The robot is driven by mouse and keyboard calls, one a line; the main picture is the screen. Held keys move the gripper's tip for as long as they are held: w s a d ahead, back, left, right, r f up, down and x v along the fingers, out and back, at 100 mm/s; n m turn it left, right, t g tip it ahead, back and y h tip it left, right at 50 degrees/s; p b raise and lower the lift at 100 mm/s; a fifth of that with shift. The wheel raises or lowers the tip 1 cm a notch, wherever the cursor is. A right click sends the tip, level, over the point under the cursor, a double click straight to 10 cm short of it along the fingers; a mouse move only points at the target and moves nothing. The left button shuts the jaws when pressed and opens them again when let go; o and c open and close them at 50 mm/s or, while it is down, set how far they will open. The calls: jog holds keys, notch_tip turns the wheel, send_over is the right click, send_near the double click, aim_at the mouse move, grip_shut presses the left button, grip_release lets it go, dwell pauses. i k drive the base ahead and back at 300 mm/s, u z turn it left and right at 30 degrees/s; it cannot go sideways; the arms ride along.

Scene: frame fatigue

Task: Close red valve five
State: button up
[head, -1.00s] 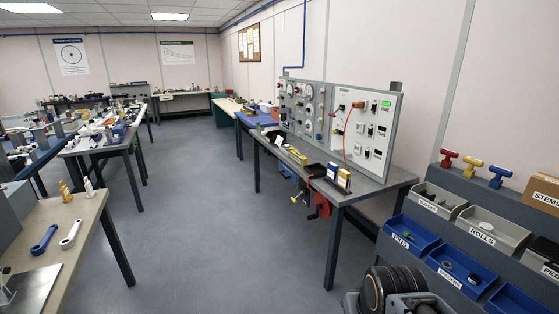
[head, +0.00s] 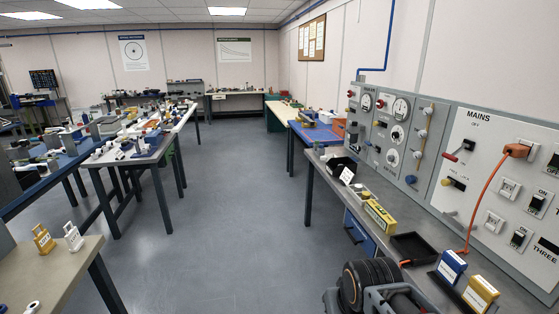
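No valve marked five can be read in the head view. A grey gauge panel (head: 396,138) on the right bench carries small red knobs; the upper left red knob (head: 351,94) and another red knob (head: 380,103) sit near the gauges. I cannot tell whether either is valve five. A red-handled lever (head: 450,157) is on the white MAINS panel (head: 488,150). My gripper is not in view; only a dark ringed part of my arm shows at the bottom, apart from the panels.
The right bench (head: 385,210) holds a black tray (head: 411,247), a yellow box (head: 379,215), and blue and yellow tagged blocks. An orange cable (head: 484,200) hangs from the MAINS panel. The grey floor aisle (head: 235,200) is clear between the benches.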

aim_at(380, 104)
jog(key=i, duration=2.3)
jog(key=z, duration=0.2)
jog(key=i, duration=1.5)
jog(key=z, duration=0.2)
